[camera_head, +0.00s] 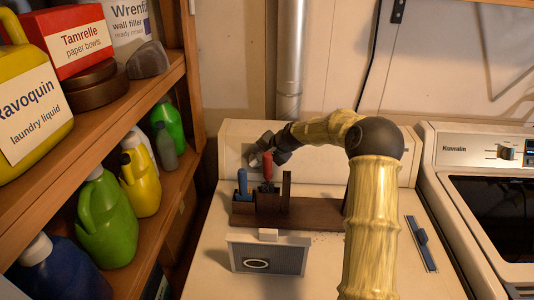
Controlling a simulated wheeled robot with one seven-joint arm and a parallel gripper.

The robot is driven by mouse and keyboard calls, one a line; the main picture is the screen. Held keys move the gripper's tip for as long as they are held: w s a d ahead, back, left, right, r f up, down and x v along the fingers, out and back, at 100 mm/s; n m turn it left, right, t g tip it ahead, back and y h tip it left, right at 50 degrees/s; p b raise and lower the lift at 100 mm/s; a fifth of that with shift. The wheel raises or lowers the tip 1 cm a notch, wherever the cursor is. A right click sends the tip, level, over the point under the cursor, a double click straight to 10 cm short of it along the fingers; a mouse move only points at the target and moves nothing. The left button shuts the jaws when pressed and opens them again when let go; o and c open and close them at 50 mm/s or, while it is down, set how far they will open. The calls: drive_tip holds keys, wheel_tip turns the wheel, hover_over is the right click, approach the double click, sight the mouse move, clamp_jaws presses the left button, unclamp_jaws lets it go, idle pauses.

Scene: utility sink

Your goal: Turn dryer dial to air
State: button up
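A white machine with a raised back panel (316,133) stands in the middle, with a metal duct behind it; it looks like the dryer. My gripper (258,158) is dark and small in view, close in front of the left part of this panel. I cannot tell whether its fingers are open or shut, or whether they touch anything. No dial shows clearly on this panel; one may be hidden behind my gripper. My arm comes up from the bottom right and bends left across the panel.
A wooden caddy (320,213) with red- and blue-handled tools sits on the machine top. A grey box (267,257) is in front; a blue tool (421,242) lies right. Shelves with bottles (105,217) stand left. A Kuwalin machine (466,150) with a knob (507,153) stands right.

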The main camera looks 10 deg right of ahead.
drive_tip(key=b+v, duration=0.2)
drive_tip(key=v, duration=1.5)
drive_tip(key=shift+r+b, duration=0.2)
drive_tip(key=shift+b, duration=0.1)
